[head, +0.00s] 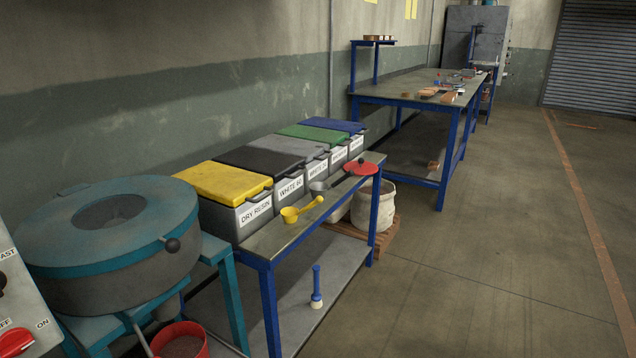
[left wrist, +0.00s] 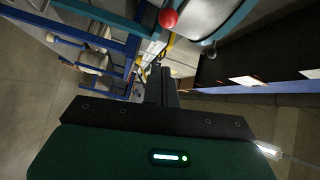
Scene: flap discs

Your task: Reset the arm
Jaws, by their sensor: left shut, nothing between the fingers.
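Neither gripper nor arm shows in the head view. In the left wrist view, my left gripper (left wrist: 161,86) points away from the camera with its dark fingers together in one narrow block. It is shut and empty, and no object touches the fingertips. My right gripper is in neither view.
A teal mixer (head: 110,240) stands at the left, by a control panel (head: 12,310). A blue-framed table (head: 262,243) carries several lidded bins, the nearest yellow-lidded (head: 222,181), plus a yellow scoop (head: 301,209). A workbench (head: 400,88) stands behind. The floor (head: 480,240) at right is clear.

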